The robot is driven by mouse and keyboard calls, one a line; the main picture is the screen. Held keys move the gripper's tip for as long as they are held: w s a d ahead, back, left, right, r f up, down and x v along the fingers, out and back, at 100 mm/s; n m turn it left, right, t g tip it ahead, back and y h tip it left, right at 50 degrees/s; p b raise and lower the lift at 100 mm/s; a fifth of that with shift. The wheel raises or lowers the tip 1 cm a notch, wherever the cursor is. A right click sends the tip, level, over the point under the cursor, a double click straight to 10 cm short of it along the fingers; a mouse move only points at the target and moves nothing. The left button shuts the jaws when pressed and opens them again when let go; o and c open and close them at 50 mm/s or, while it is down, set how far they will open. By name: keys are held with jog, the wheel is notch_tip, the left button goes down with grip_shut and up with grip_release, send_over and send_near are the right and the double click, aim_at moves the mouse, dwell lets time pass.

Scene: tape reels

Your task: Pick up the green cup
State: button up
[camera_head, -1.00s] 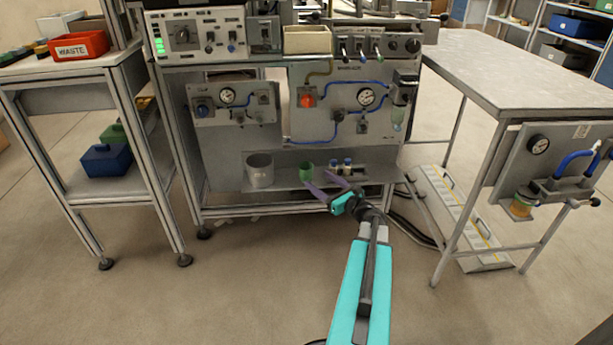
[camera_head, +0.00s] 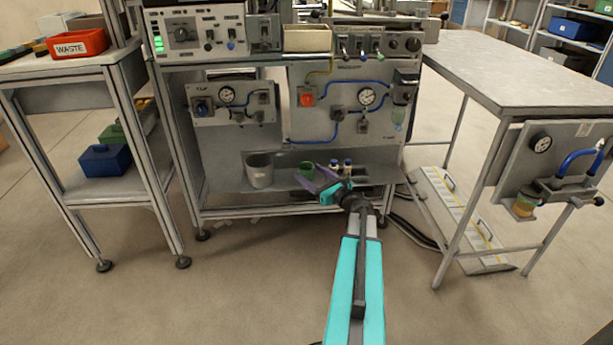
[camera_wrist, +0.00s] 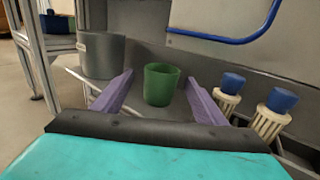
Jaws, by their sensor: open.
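The green cup (camera_head: 306,170) stands upright on the low grey shelf of the machine bench. In the wrist view the green cup (camera_wrist: 160,85) sits between and a little beyond the two purple fingers. My gripper (camera_head: 317,184) is open and empty, its fingers at the front of the shelf near the cup. In the wrist view my gripper (camera_wrist: 161,95) has one finger on each side of the cup's lower part, with visible gaps; I cannot tell whether the tips reach past it. The head view shows the cup partly behind a finger.
A larger grey container (camera_head: 259,172) stands left of the cup. Two blue-capped white fittings (camera_wrist: 250,105) stand close on the right. A panel with a blue hose (camera_wrist: 230,38) rises behind the cup.

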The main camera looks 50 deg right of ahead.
aim_at(311, 172)
jog(key=w, duration=0.1)
jog(key=w+b, duration=0.1)
jog(key=w, duration=0.1)
jog(key=shift+d+f, duration=0.1)
jog(key=shift+d, duration=0.2)
jog(key=shift+w, duration=0.4)
jog(key=c, duration=1.1)
jog(key=shift+r, duration=0.2)
jog(key=shift+r+p, duration=1.95)
jog(key=shift+r, duration=3)
